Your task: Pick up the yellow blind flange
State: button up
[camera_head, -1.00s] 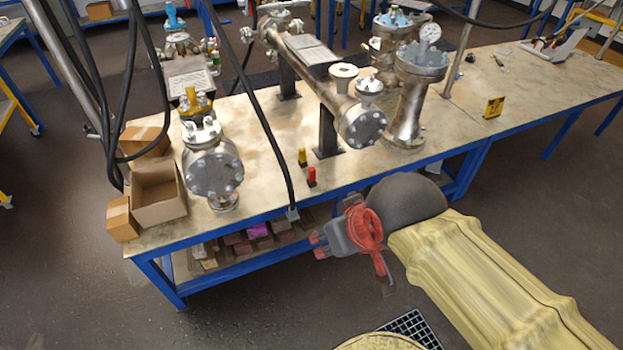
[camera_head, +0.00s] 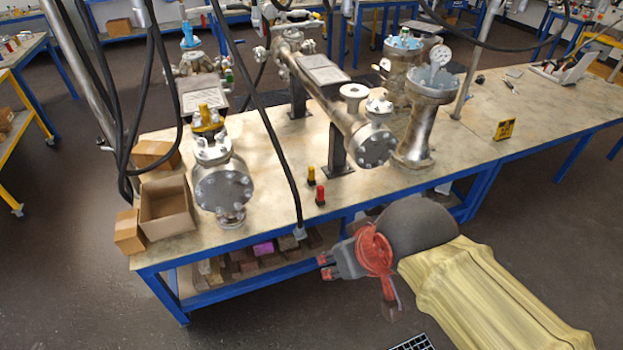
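A yellow part (camera_head: 206,118), which looks like the yellow blind flange, sits on top of the left steel vessel (camera_head: 222,188) near the table's left end. Its lower side is partly hidden by the vessel's bolted top. My gripper (camera_head: 325,267) is out in front of the table's front edge, to the right of and nearer than the vessel, well apart from the yellow part. Its two red-tipped fingers point left. Nothing shows between them, but they are too small to tell how far apart they are.
An open cardboard box (camera_head: 167,215) and smaller cartons stand left of the vessel. A black cable (camera_head: 262,110) hangs down to the front edge. Small yellow (camera_head: 311,176) and red (camera_head: 320,195) items stand mid-table. A long horizontal steel vessel (camera_head: 335,110) stands behind.

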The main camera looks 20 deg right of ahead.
aim_at(205, 119)
jog(key=i+j+z, duration=0.1)
jog(key=i, duration=0.35)
jog(key=i+j+z, duration=0.1)
jog(key=i, duration=0.3)
